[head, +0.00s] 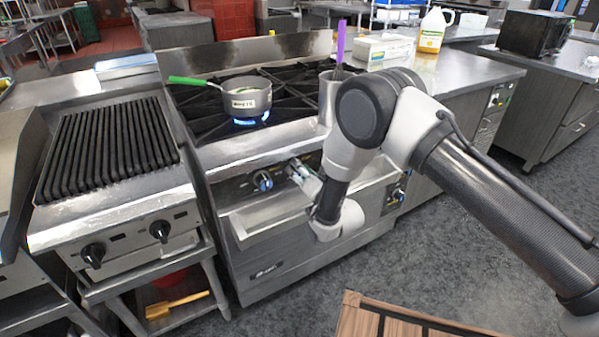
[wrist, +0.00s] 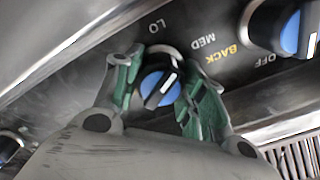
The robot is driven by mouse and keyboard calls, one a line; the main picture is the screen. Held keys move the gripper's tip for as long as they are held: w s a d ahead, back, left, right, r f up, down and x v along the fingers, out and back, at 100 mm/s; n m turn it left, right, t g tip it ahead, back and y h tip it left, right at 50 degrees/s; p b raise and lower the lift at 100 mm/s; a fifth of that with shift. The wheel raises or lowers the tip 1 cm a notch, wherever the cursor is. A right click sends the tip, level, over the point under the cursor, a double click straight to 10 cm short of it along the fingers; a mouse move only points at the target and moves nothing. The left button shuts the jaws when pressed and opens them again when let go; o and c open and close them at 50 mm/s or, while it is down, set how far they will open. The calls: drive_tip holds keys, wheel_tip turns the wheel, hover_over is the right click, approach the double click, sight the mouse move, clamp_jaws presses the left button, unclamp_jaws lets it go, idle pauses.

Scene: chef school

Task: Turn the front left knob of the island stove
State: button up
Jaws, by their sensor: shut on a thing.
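The island stove (head: 262,222) has a slanted front panel with black, blue-faced knobs. One knob (head: 262,181) shows just left of my gripper (head: 300,174) in the head view. In the wrist view, my gripper (wrist: 156,86) has its two green-padded fingers on either side of a blue-faced knob (wrist: 157,89) with a white pointer line, shut on it. LO and MED are printed near this knob. A second blue-faced knob (wrist: 287,28) stands at upper right, near the words BACK and OFF. In the head view, my fingers mostly hide the held knob.
A grey pot (head: 246,103) with a green handle sits on the stove's grate over a lit blue flame. A metal container (head: 328,97) with a purple-handled utensil stands on the stove's right. A grill (head: 110,146) adjoins on the left. A wooden slatted surface (head: 385,322) lies in the foreground.

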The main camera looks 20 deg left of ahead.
drive_tip(key=m, duration=0.6)
drive_tip(key=shift+d+m, duration=0.1)
drive_tip(key=shift+m, duration=0.2)
drive_tip(key=m, duration=0.6)
drive_tip(key=shift+f, duration=0.15)
drive_tip(key=m, duration=0.5)
drive_tip(key=shift+m, duration=0.4)
drive_tip(key=m, duration=0.5)
drive_tip(key=shift+f+m, duration=0.1)
drive_tip(key=shift+m, duration=0.6)
drive_tip(key=o, duration=1)
drive_tip(key=shift+s, duration=0.1)
